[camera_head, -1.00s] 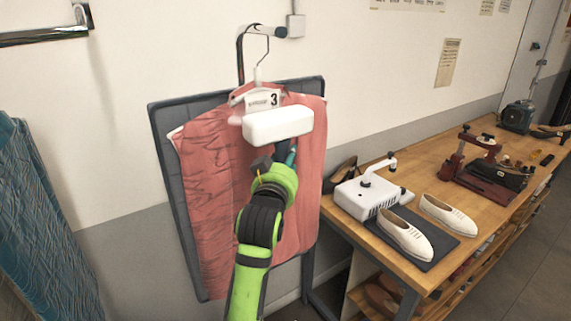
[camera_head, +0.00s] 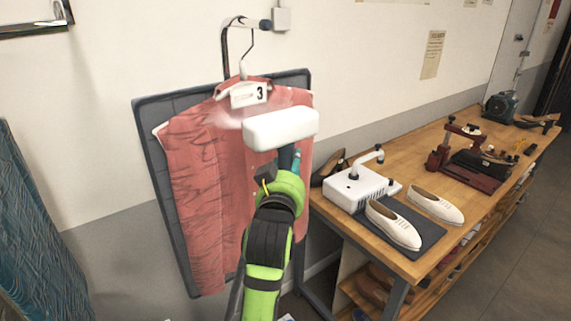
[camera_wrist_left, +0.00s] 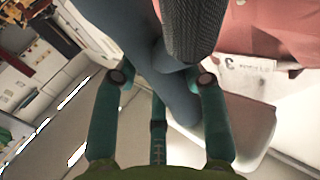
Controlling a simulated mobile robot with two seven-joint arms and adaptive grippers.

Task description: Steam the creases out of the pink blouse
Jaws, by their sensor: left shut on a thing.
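The pink blouse (camera_head: 195,195) hangs on a white hanger in front of a dark padded board (camera_head: 146,125). Dark crease lines show on its left part and low down. A white tag (camera_head: 248,95) with a 3 is at the collar. My left gripper (camera_head: 287,168) is shut on the steamer, whose white head (camera_head: 280,129) is in front of the blouse's upper right. Pale haze shows left of the head. I cannot tell whether it touches the cloth. In the left wrist view, the teal fingers (camera_wrist_left: 163,85) flank the dark handle (camera_wrist_left: 150,45). The steamer and arm hide part of the blouse.
A wooden bench (camera_head: 425,165) on the right carries a white machine (camera_head: 355,188), white shoes (camera_head: 393,224) on a dark mat and a red device (camera_head: 470,160). Blue fabric (camera_head: 40,230) hangs at far left. A wall hook (camera_head: 240,22) holds the hanger.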

